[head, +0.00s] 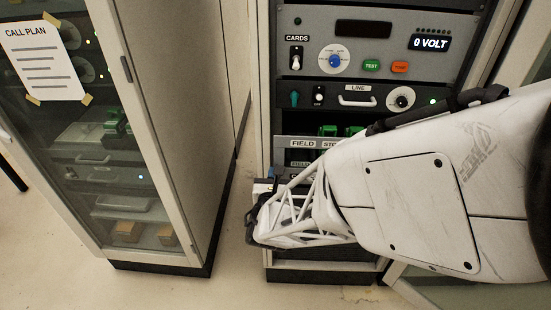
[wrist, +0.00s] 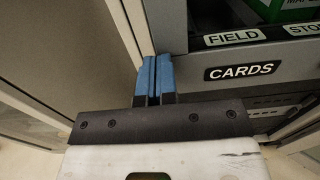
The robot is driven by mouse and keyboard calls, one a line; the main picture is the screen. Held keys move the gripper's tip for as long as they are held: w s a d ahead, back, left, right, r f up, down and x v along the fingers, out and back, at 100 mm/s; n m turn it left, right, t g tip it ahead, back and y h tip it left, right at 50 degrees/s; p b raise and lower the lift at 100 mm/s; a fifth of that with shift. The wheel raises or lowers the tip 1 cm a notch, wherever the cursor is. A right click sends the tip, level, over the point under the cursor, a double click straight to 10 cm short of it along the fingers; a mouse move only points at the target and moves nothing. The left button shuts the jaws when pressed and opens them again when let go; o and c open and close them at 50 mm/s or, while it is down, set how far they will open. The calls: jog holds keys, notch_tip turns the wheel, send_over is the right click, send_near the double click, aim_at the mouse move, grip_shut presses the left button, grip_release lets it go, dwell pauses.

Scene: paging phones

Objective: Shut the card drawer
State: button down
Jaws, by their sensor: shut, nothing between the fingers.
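The card drawer's grey front (wrist: 220,88) bears a CARDS label (wrist: 242,71) in the wrist view. In the head view my arm hides most of it. My gripper (wrist: 154,78) is shut and empty, its blue fingertips together just left of the drawer front, by the rack's pale upright. I cannot tell whether they touch the front. In the head view my gripper (head: 273,174) is low at the rack's left side, mostly hidden by my wrist. How far the drawer stands out is not clear.
Above the CARDS label, a FIELD label (wrist: 232,37) and green boxes (wrist: 270,8) show. The rack's upper panel (head: 365,60) has switches, a CARDS toggle (head: 296,56) and knobs. A glass-fronted cabinet (head: 170,120) stands close on the left, with a narrow floor gap (head: 240,215) between.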

jog(key=shift+w, duration=3.55)
jog(key=shift+s, duration=0.1)
jog(key=s, duration=1.3)
jog(key=shift+s, duration=0.4)
jog(key=w+d+r+g, duration=0.1)
jog(key=d+r+g, duration=0.2)
jog(key=d, duration=0.6)
jog(key=shift+w+r, duration=0.15)
jog(key=shift+r, duration=0.15)
